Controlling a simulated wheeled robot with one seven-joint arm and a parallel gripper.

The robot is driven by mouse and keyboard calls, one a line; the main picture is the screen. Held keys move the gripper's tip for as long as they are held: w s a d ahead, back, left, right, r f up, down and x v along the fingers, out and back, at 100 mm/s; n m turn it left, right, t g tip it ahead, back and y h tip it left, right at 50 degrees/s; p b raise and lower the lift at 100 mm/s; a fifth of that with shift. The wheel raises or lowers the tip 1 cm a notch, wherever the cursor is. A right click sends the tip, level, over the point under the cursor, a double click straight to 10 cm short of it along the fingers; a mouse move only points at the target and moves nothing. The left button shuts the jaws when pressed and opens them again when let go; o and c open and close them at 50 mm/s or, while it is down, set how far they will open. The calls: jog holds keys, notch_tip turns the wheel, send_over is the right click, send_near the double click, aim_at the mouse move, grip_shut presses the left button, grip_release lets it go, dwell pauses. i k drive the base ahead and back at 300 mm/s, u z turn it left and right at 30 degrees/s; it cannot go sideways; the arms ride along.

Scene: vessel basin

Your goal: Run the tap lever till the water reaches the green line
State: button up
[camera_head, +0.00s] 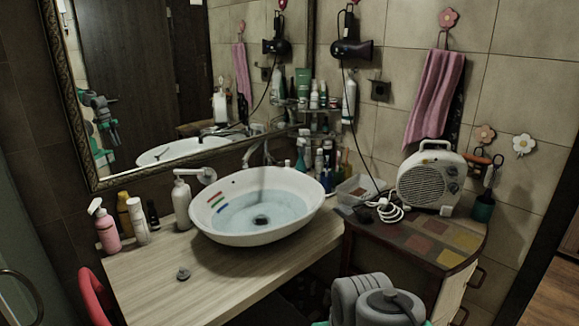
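The white oval basin (300,222) stands on the wooden counter with pale blue water (275,205) in it. Three short stripes mark its inner left wall: red on top, the green line (217,203) in the middle, blue lowest. The water's edge lies below the green line, close to the blue stripe. A dark drain shows through the water. The tap (262,152) stands behind the basin; its lever is too small and dark to make out. I cannot tell whether water is running. My grey arm shows at the bottom, right of centre; my gripper's fingers are out of sight.
A small grey knob-like piece (183,273) lies on the front counter. A heater (428,180) and a coiled white cable (386,210) sit on the right cabinet.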

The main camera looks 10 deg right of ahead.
aim_at(270, 158)
jog(key=z, duration=0.25)
jog(key=i, duration=0.55)
jog(key=u, duration=0.65)
jog(key=i, duration=0.5)
